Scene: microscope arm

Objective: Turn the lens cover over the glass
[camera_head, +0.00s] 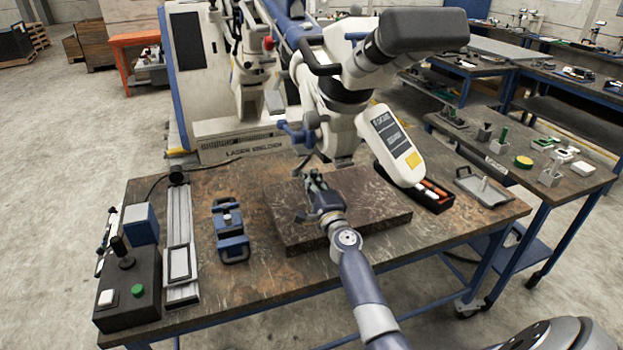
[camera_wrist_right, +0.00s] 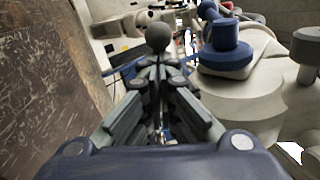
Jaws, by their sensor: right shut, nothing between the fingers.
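My right gripper (camera_head: 309,176) is low over the dark slab, under the white microscope arm (camera_head: 345,122). In the right wrist view my right gripper (camera_wrist_right: 158,72) is shut, with nothing between its fingers. A dark ball knob (camera_wrist_right: 159,38) shows right at the fingertips, outside the fingers; I cannot tell whether they touch. A blue round knob (camera_wrist_right: 226,46) on a pale housing is to the right of the fingers. I cannot make out the lens cover or the glass for sure; the gripper and microscope body may hide them. My left gripper is not in view.
The dark slab (camera_head: 385,208) lies on the worktable (camera_head: 285,285). A blue clamp block (camera_head: 231,232), a rail (camera_head: 180,245) and a black control box (camera_head: 128,290) stand to the left. A black tray (camera_head: 436,203) and metal plate (camera_head: 483,188) lie right. The table's front is clear.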

